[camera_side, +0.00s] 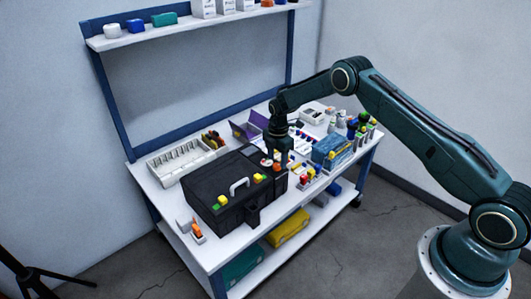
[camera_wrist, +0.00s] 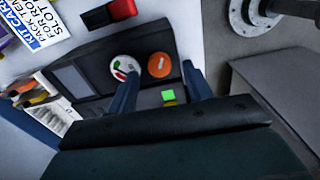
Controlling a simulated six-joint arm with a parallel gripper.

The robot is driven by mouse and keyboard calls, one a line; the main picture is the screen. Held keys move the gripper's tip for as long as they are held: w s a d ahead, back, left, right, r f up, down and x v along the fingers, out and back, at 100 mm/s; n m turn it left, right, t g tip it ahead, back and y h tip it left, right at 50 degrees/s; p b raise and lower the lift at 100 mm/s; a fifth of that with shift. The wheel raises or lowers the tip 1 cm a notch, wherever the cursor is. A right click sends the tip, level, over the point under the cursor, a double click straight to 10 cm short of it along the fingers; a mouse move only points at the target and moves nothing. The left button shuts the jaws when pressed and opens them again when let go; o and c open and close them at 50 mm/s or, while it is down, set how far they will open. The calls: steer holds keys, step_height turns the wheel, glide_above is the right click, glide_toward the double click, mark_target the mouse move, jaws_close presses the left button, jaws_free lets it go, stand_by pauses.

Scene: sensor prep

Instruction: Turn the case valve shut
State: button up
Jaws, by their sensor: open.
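The black case (camera_side: 218,183) lies shut on the table, with a grey handle on its lid. In the wrist view, a round orange knob (camera_wrist: 159,65), apparently the case valve, sits on a dark panel beside a white round dial (camera_wrist: 122,66) with red and green marks. My gripper (camera_side: 281,155) is over the case's far right corner. In the wrist view my gripper (camera_wrist: 160,71) is open and empty, with its blue fingers pointing toward the knob, one to each side in the picture. I cannot tell how close the fingertips are to it. The valve's turn position is unclear.
Green and yellow blocks (camera_side: 260,177) sit on the case lid. A white compartment tray (camera_side: 179,160) stands behind the case. A blue box (camera_side: 331,149) and several small bottles crowd the table's right side. A red object (camera_wrist: 122,9) shows beyond the panel.

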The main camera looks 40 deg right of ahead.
steer(key=shift+f, duration=1.1)
steer(key=c, duration=1)
steer(key=shift+o, duration=0.2)
